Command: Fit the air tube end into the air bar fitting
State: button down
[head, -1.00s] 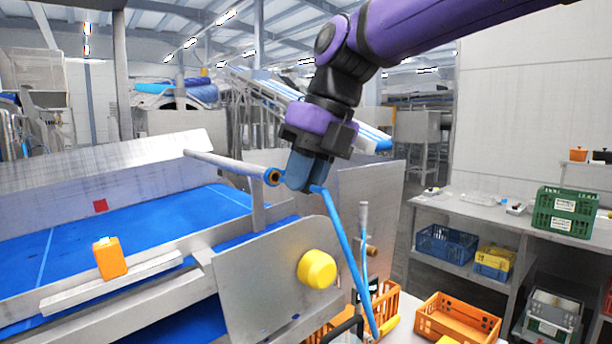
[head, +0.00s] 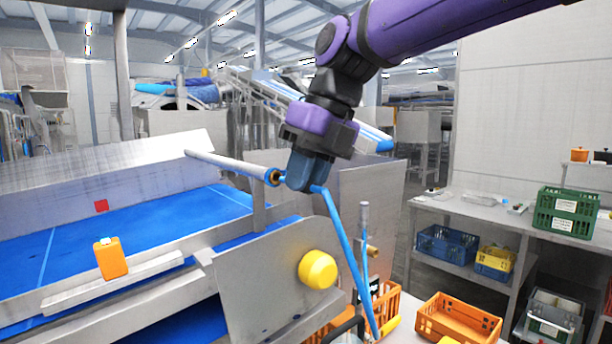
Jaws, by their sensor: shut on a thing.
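The air bar (head: 228,166) is a pale grey tube reaching out over the blue belt, with a brass-coloured fitting (head: 272,177) at its right end. My gripper (head: 300,182) is shut on the blue air tube (head: 345,245) just right of the fitting. The tube hangs from the jaws down to the right, toward the orange crates. A short bit of blue shows between the fitting and the jaws. The tube end is at or very close to the fitting's mouth; I cannot tell whether it is inside. The jaws hide the gripped part.
A steel side plate with a yellow knob (head: 318,269) stands below my gripper. An upright grey rod (head: 364,220) is right of the tube. An orange box (head: 110,258) sits on the belt frame. Orange crates (head: 458,318) are at lower right, and a steel bench (head: 470,212) stands beyond.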

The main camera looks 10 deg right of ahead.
jog(key=shift+w+a, duration=0.75)
jog(key=shift+w, duration=0.35)
jog(key=c, duration=1)
grip_release()
jog(key=shift+o, duration=0.2)
jog(key=v, duration=1.1)
jog(key=s+d+f+n+t+h, duration=0.2)
jog(key=s+d+f+n, duration=0.6)
jog(key=n, duration=0.6)
jog(key=s+d+f+n+t+h, duration=0.1)
jog(key=s+d+f+n+t, duration=0.2)
jog(key=s+d+f+n, duration=0.5)
jog(key=d+f+n, duration=0.5)
jog(key=d+n, duration=0.2)
jog(key=shift+s+d+f+n+h, duration=0.25)
jog(key=shift+s+f+n+h, duration=0.05)
jog(key=shift+f+h, duration=0.1)
